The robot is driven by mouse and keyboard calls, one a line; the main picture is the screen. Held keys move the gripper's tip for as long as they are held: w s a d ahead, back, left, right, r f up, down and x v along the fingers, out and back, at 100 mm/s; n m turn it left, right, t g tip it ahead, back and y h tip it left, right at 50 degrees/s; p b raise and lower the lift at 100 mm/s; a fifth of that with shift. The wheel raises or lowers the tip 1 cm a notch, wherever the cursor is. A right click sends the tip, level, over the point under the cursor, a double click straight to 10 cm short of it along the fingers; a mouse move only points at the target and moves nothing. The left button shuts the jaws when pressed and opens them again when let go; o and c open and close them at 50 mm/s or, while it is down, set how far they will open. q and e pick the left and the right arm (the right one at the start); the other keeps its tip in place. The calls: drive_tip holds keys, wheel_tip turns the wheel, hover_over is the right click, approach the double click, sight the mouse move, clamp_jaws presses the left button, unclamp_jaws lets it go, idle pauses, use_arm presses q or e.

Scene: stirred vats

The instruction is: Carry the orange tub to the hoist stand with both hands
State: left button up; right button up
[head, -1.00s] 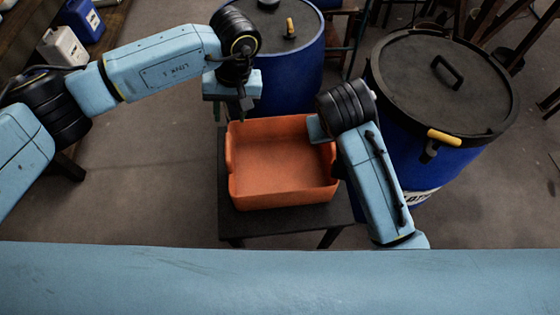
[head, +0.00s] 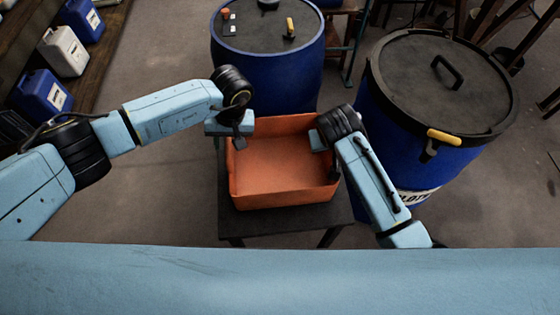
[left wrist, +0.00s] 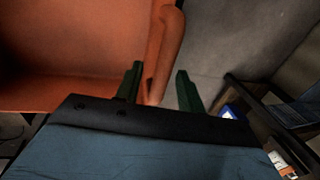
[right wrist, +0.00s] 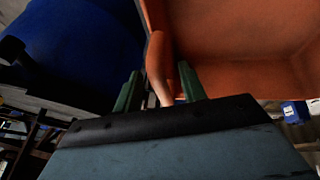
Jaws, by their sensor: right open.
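The orange tub (head: 285,185) sits level on a small dark table (head: 290,226) in the middle of the head view. My left gripper (head: 239,142) is at the tub's left rim. In the left wrist view its fingers (left wrist: 158,85) are apart on either side of the tub's side handle (left wrist: 172,45), with a gap showing. My right gripper (head: 334,165) is at the tub's right rim. In the right wrist view its fingers (right wrist: 160,87) are apart around the other handle (right wrist: 158,60). The tub looks empty. I cannot make out which thing is the hoist stand.
A blue lidded vat (head: 268,75) stands behind the tub. A larger blue vat (head: 390,135) with a dark lid stands close on the right. Shelves at the left hold a white jug (head: 65,50) and blue jugs (head: 42,97). Open floor (head: 155,205) lies left of the table.

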use_arm(q)
clamp_jaws()
use_arm(e)
clamp_jaws()
use_arm(q)
drive_tip(key=shift+r, duration=0.15)
use_arm(e)
drive_tip(key=shift+r, duration=0.1)
